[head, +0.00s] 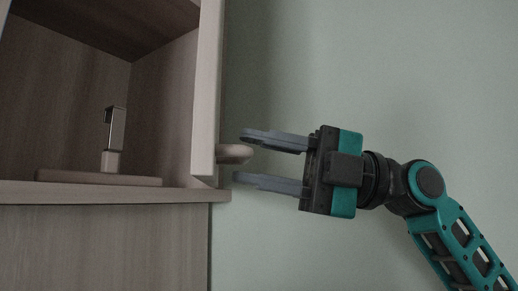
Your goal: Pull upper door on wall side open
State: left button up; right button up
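The upper door (207,90) on the wall side shows nearly edge-on at the right of an open wooden cabinet compartment. It stands out from the cabinet, so the inside is visible. Its rounded handle (234,154) sticks out to the right near the door's lower end. My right gripper (241,159) comes in from the right and is open. In the picture the handle's tip lies between its two fingertips, nearer the upper one; I cannot tell if they touch. My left gripper is not in view.
Inside the compartment (60,100) a small metallic object (115,130) on a pale base stands on a flat brown board (97,178). A lower wooden panel (100,245) lies below. A plain green wall (400,70) fills the right, with free room around my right arm.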

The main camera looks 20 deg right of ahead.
jog(key=shift+a, duration=0.25)
grip_shut()
dwell(0.6)
